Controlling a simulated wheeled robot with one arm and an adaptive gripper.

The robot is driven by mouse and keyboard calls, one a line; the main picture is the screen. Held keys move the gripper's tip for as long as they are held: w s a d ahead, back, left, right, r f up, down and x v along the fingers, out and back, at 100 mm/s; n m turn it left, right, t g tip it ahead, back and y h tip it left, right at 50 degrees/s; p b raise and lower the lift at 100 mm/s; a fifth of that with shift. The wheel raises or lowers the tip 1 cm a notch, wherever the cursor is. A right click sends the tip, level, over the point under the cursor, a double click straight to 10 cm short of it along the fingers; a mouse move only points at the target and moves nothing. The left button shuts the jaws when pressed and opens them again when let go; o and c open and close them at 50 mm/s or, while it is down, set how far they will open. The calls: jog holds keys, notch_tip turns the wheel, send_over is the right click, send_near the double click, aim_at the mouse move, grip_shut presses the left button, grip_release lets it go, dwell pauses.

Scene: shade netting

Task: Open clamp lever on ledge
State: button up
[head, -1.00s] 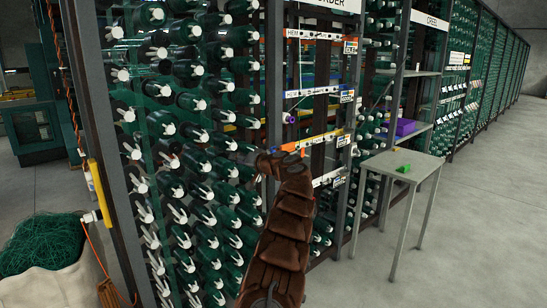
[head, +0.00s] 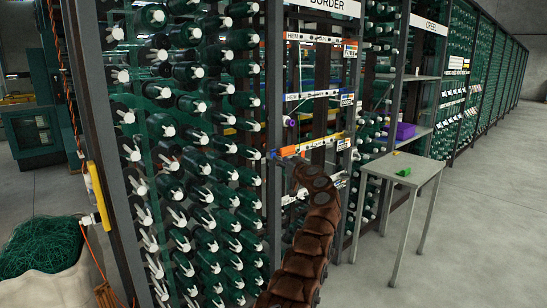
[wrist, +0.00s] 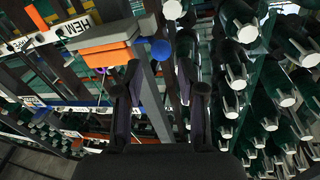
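An orange clamp lever (head: 300,148) lies along a ledge on the rack, just above the end of my arm in the head view. It ends in a blue knob (head: 272,154) at its left. The knob shows near the left finger, apparently without contact. In the head view, my arm hides the gripper and part of the rack below the lever.
A wall of green spools with white clips (head: 190,130) stands close on the left. Grey rack posts (head: 273,90) flank the ledges. A small grey table (head: 425,172) with a green object (head: 403,172) stands at right. Floor beyond it is clear.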

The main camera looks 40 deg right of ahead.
aim_at(275, 155)
jog(key=shift+p+x, duration=2.45)
jog(key=shift+x, duration=0.65)
jog(key=shift+w+d+r+p, duration=0.1)
jog(key=shift+w+p, duration=0.15)
jog(key=shift+p, duration=0.15)
jog(key=shift+w, duration=0.1)
grip_shut()
